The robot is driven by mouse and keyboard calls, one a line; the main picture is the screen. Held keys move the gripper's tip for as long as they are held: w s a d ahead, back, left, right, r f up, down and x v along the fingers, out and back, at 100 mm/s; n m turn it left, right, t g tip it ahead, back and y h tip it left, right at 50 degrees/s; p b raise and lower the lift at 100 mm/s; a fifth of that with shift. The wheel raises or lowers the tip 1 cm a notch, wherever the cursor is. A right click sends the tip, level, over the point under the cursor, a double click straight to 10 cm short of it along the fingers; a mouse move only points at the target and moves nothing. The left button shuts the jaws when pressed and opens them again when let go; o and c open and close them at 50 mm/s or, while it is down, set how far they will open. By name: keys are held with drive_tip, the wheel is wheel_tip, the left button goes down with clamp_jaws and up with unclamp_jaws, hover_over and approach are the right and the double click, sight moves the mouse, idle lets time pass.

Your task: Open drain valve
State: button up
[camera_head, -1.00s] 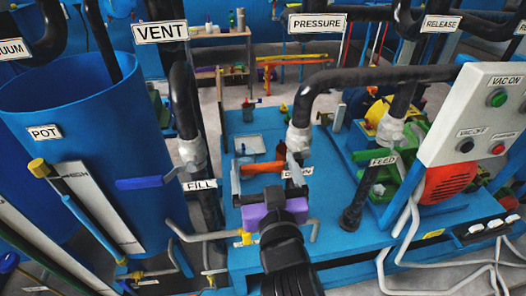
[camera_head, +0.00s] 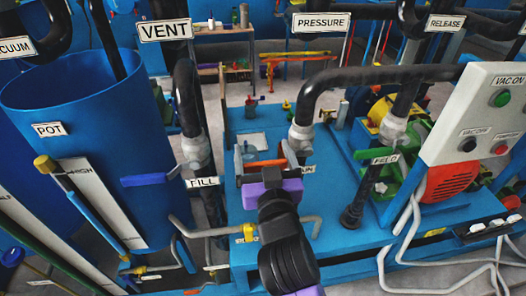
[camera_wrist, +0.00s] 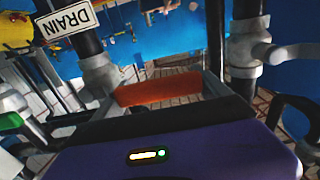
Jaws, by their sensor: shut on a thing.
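The orange drain valve handle (camera_head: 265,162) is in the middle of the head view, left of a pale fitting on a black pipe (camera_head: 300,138). The DRAIN label (camera_head: 307,170) is partly hidden there by my gripper; the wrist view shows it upside down (camera_wrist: 66,17). My gripper (camera_head: 264,160) reaches over the blue platform with its grey fingers on either side of the orange handle. The wrist view shows the handle (camera_wrist: 158,88) between the fingers, just beyond the purple gripper body. My gripper is shut on the handle; the exact contact is partly hidden.
The blue FILL handle (camera_head: 150,179) and its pipe stand to the left, beside the blue pot (camera_head: 80,110). The green FEED handle (camera_head: 376,154) and a grey button panel (camera_head: 478,115) are to the right.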

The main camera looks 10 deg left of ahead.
drive_tip(key=shift+c, duration=1.1)
drive_tip(key=r+m, duration=0.2)
drive_tip(key=d+r+m, duration=0.1)
drive_tip(key=r+m, duration=0.1)
drive_tip(key=shift+w+d+m, duration=0.1)
drive_tip(key=shift+w+m, duration=0.05)
drive_tip(key=shift+m, duration=0.15)
drive_tip(key=o, duration=1.8)
